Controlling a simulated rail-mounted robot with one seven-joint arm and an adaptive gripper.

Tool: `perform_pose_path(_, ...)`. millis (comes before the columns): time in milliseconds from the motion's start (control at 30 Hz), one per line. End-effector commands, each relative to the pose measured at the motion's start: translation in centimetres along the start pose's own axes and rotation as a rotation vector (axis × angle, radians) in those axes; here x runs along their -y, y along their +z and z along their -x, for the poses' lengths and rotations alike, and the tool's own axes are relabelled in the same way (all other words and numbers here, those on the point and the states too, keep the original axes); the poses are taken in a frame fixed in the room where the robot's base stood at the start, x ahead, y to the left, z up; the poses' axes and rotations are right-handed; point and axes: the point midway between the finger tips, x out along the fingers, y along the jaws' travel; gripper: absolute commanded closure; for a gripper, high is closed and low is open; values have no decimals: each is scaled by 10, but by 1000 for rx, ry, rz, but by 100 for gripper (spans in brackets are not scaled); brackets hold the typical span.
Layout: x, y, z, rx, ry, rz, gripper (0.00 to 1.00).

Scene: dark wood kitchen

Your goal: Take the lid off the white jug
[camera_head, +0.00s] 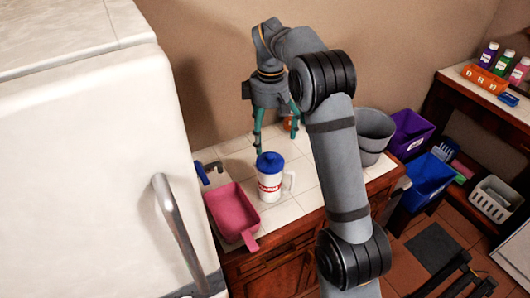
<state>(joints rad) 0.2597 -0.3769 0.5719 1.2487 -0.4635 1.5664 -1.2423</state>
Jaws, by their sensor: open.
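The white jug (270,187) stands upright on the white tiled counter, with red lettering on its side and a handle at its right. Its blue lid (269,162) sits on top of it. My gripper (275,142) points down with its green fingers spread apart and nothing seen between them. In the picture it is above and behind the jug; I cannot tell the exact distance. The left fingertip shows just above and left of the lid.
A pink dustpan-like scoop (231,211) lies left of the jug. A grey bucket (374,131) stands at the counter's right end, behind my arm. A small orange-brown object (289,124) is near the wall. The white fridge (95,150) fills the left. Bare tiles (302,180) lie right of the jug.

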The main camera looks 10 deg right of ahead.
Motion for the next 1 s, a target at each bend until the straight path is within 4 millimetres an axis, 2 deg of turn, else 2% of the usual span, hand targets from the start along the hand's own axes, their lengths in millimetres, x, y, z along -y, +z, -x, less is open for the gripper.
perform_pose_path(33, -5, 1, 5, 2, -2, -6, 9)
perform_pose_path(133, -10, 4, 1, 6, -7, -9, 9)
perform_pose_path(400, -10, 5, -38, 7, -8, -10, 9)
perform_pose_path(567, -10, 4, -48, 5, -7, -10, 9)
perform_pose_path(833, -8, 4, -85, 6, -8, -10, 9)
perform_pose_path(1000, -9, 3, -97, 3, -5, -11, 9)
